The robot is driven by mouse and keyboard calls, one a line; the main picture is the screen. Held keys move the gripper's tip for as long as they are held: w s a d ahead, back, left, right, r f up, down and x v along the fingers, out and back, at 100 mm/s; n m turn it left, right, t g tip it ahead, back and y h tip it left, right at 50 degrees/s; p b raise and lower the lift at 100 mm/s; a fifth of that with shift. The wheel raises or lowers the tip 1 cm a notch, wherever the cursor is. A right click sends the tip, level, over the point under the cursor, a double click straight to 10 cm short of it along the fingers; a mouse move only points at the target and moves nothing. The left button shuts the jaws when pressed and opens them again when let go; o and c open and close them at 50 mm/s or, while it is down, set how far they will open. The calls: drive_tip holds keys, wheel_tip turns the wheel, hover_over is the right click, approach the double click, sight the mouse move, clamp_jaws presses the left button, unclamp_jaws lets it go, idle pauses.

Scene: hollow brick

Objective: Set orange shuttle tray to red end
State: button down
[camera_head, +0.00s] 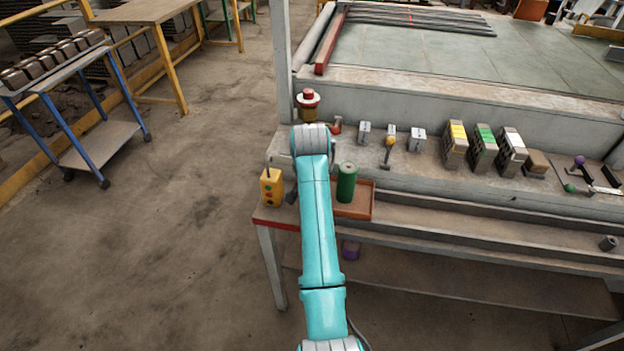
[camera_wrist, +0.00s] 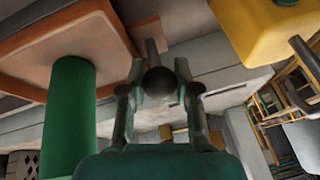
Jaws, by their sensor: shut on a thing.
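The orange shuttle tray (camera_head: 364,214) sits on the ledge at the left of the bench, right of my arm, which hides its left part. A green cylinder (camera_head: 347,184) stands on it. In the wrist view the tray (camera_wrist: 100,32) is at upper left, with the green cylinder (camera_wrist: 70,120) before it. The red end (camera_head: 274,221) is a red strip on the ledge's left front edge, left of my arm. My gripper (camera_wrist: 158,84) is shut on a dark round knob (camera_wrist: 158,81) beside the tray. Whether the knob joins the tray is unclear.
A yellow control box (camera_head: 271,188) stands on the ledge above the red end, left of my arm, and shows in the wrist view (camera_wrist: 255,30). Levers and slotted blocks (camera_head: 484,148) line the bench at right.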

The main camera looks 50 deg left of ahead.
drive_tip(key=shift+s+a, duration=0.2)
drive_tip(key=shift+a, duration=0.05)
drive_tip(key=c, duration=0.8)
unclamp_jaws()
drive_tip(key=shift+d+r, duration=0.1)
drive_tip(key=shift+r, duration=0.15)
drive_tip(key=v, duration=1.1)
drive_tip(key=shift+s+r, duration=0.15)
drive_tip(key=shift+r, duration=0.05)
drive_tip(key=shift+d, duration=0.1)
